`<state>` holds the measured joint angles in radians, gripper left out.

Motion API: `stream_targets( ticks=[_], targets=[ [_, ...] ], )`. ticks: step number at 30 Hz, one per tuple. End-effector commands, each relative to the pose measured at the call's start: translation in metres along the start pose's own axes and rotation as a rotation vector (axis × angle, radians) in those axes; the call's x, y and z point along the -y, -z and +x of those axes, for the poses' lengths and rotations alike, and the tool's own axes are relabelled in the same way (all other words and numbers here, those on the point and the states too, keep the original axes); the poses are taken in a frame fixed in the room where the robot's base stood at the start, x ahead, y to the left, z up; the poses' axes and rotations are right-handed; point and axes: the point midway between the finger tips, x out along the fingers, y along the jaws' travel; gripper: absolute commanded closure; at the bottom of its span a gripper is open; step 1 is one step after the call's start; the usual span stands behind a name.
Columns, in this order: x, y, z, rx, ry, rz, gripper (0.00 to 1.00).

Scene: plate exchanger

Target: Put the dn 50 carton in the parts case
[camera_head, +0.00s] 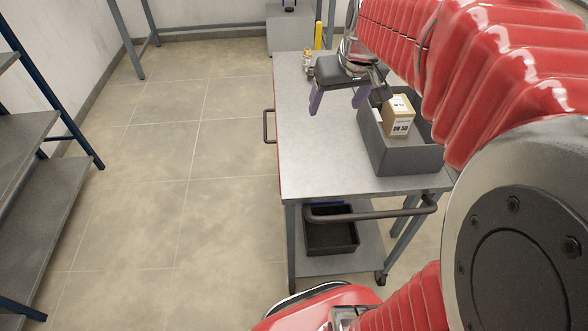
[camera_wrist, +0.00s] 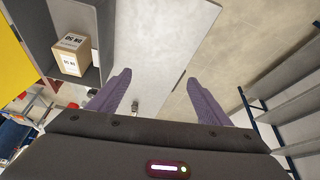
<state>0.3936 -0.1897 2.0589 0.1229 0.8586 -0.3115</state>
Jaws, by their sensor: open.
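The DN 50 carton (camera_head: 396,114) is a small brown box with white labels. It sits inside the grey open-topped parts case (camera_head: 412,161) on the cart's right side, toward the far end of the case. The carton also shows in the wrist view (camera_wrist: 71,54), beside the grey case wall (camera_wrist: 97,18). My gripper (camera_head: 338,103) is open and empty, with its purple fingers apart. It is to the left of the case, over the cart top, and does not touch the carton. Both fingers show in the wrist view (camera_wrist: 158,98) with nothing between them.
The steel cart top (camera_head: 320,155) is clear in front of and below my gripper. A small brass-coloured item (camera_head: 307,60) stands near the cart's far left edge. A black bin (camera_head: 331,236) is on the lower shelf. Shelving (camera_head: 40,150) stands at left, with open floor between.

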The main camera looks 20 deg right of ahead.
Motion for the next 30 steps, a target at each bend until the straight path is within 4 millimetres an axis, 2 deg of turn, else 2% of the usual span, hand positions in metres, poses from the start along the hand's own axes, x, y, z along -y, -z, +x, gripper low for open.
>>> stream_targets(
  ticks=[1,6,15,21,24,30],
  targets=[
    [0.015,-0.009,-0.008,-0.007,0.005,-0.014,0.28],
    [0.053,-0.042,-0.026,-0.02,0.019,-0.043,0.28],
    [0.104,-0.108,-0.047,-0.044,0.047,-0.091,0.28],
    [0.125,-0.152,-0.052,-0.06,0.066,-0.118,0.28],
    [0.13,-0.165,-0.052,-0.064,0.071,-0.125,0.28],
    [0.132,-0.172,-0.052,-0.065,0.073,-0.126,0.28]
  ],
)
